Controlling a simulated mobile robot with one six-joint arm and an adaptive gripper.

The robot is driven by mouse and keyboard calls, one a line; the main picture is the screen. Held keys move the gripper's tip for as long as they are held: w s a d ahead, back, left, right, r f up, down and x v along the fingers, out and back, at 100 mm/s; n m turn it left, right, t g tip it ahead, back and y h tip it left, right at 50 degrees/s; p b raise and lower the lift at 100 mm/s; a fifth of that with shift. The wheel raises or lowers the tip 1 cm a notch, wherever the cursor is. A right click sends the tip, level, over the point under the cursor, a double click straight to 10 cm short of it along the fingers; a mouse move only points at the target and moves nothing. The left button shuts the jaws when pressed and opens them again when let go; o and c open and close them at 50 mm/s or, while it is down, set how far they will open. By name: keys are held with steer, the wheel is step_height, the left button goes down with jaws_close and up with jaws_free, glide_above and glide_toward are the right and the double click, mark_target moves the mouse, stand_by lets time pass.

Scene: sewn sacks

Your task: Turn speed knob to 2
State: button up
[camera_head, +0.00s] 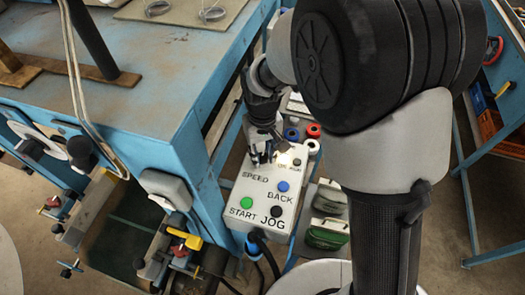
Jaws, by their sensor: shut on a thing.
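A light grey control box (265,220) stands beside the blue table, with the words SPEED, BACK, START and JOG on its face. It has a blue button (283,187), a green button (246,203) and a black button (276,211). My gripper (262,158) points down at the top of the box, above the SPEED label. It is shut on the speed knob, which its fingers mostly hide. The knob's pointer and scale numbers cannot be read here.
A blue steel table (150,100) stands close on the left of my gripper. Several coloured spools (313,130) lie behind the box. My arm covers the right centre.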

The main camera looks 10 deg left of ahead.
mark_target(263, 156)
steer(key=shift+m, duration=0.6)
steer(key=o, duration=1.1)
steer(key=shift+r, duration=6)
